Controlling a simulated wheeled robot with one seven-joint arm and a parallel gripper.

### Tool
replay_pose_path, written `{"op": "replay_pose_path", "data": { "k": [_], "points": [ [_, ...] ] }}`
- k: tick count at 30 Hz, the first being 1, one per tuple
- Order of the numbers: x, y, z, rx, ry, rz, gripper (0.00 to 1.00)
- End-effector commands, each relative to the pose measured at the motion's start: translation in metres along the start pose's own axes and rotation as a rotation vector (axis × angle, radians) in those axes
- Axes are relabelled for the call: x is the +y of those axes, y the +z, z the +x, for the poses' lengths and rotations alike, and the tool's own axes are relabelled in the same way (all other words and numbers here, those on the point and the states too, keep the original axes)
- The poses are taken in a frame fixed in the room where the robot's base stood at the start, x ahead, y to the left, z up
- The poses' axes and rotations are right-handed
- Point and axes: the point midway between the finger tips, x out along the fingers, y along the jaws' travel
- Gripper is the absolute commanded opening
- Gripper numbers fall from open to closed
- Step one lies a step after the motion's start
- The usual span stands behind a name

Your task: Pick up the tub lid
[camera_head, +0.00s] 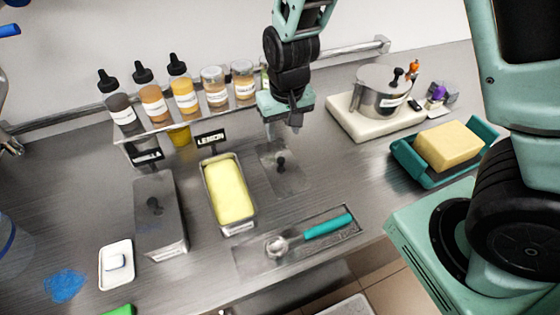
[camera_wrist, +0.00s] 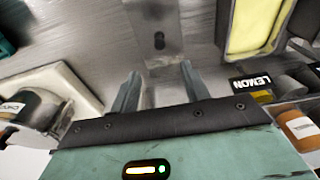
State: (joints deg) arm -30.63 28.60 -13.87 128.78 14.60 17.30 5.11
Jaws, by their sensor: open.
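The tub lid (camera_head: 290,178) is a flat, thin grey sheet with a black knob, lying on the steel counter to the right of the lemon tub (camera_head: 229,195). In the wrist view the lid (camera_wrist: 140,14) lies beyond my fingertips, its dark knob roughly in line with the gap between them. My gripper (camera_head: 283,130) hangs above the counter, behind the lid as the head view sees it. In the wrist view my gripper (camera_wrist: 158,88) has its two fingers apart with nothing between them. The lemon tub is uncovered and holds pale yellow contents.
A closed grey tub (camera_head: 160,225) stands left of the lemon tub. A bottle shelf (camera_head: 190,118) stands behind. A teal-handled scoop (camera_head: 327,226) lies in front. A white board with a steel pot (camera_head: 380,92) and a teal tray (camera_head: 412,165) with a yellow block are at right.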

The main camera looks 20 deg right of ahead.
Motion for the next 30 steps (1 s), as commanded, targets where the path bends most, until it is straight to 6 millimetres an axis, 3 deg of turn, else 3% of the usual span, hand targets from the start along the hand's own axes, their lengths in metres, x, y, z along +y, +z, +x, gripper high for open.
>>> {"op": "replay_pose_path", "data": {
  "k": [9, 20, 30],
  "points": [
    [0.001, 0.000, 0.053, -0.004, 0.001, 0.000, 0.46],
    [0.000, -0.001, 0.075, -0.002, -0.001, 0.001, 0.46],
    [0.001, -0.002, 0.112, -0.002, -0.001, -0.001, 0.46]
  ]
}}
